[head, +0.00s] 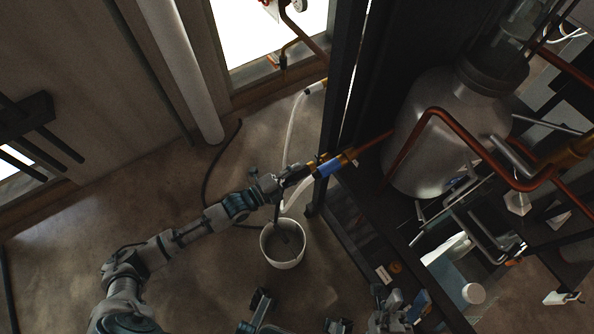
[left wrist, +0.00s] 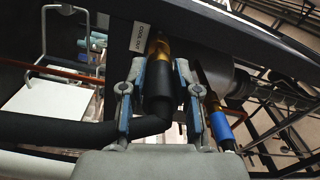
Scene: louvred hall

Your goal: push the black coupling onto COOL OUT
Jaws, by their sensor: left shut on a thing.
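The black coupling (left wrist: 158,88) is between the two blue-padded fingers of my left gripper (left wrist: 156,97), which is shut on it. A black hose bends away from its near end to the left. Its far end lines up with and meets a brass fitting (left wrist: 158,48); I cannot tell how far it sits on it. The COOL OUT label (left wrist: 139,37) is just left of that fitting. In the head view my left gripper (head: 284,182) reaches the rack's edge and mostly hides the coupling. My right gripper (head: 402,308) is low in the head view, its jaws unclear.
A blue coupling (left wrist: 221,127) on another brass fitting sits right of my left gripper; it also shows in the head view (head: 329,167). A white bucket (head: 283,260) stands below on the floor. A large metal vessel (head: 430,130) and copper pipes fill the rack.

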